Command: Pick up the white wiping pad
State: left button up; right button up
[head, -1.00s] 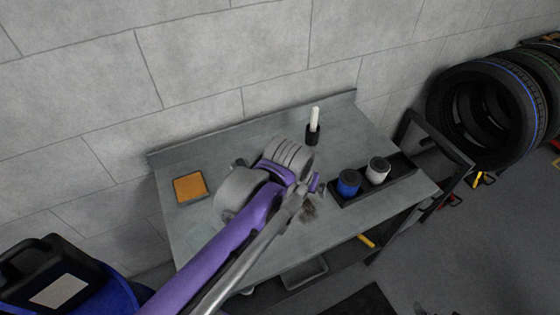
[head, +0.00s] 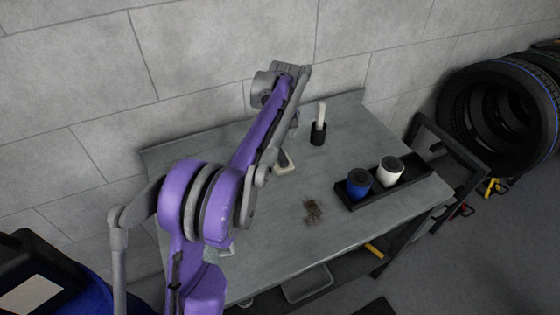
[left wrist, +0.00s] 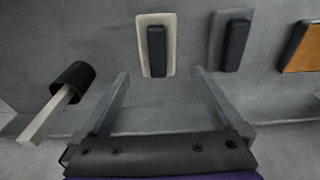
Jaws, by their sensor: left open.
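The white wiping pad (left wrist: 143,45), cream-edged with a dark block handle on top, lies on the grey bench in the left wrist view. Its pale edge shows beside my left forearm in the head view (head: 286,169). My left gripper (left wrist: 160,73) is open and empty. Its fingers point toward the pad, and the fingertips appear on either side of the pad's near end. Whether they are at its height I cannot tell. In the head view my arm hides the fingers. My right gripper is not in view.
A grey pad (left wrist: 216,45) with a dark handle and an orange pad (left wrist: 300,52) lie to the right. A black cup (head: 318,140) holds a white stick. A black tray (head: 408,178) holds blue and white jars. A dark smudge (head: 312,211) marks the bench.

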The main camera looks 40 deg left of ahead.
aim_at(280, 153)
pick_arm(q)
notch_tip(280, 153, down, 3)
jog(key=shift+w+a+f, duration=0.15)
jog(key=shift+f, duration=0.05)
jog(key=f, duration=0.4)
jog(key=shift+w+d, duration=0.1)
jog(key=shift+d, duration=0.1)
jog(key=shift+a+f, duration=0.1)
jog(key=shift+f, duration=0.55)
jog(key=c, duration=1.2)
jog(key=shift+o, duration=0.2)
jog(key=shift+r, duration=0.1)
notch_tip(280, 153, up, 10)
jog(key=shift+f, duration=0.1)
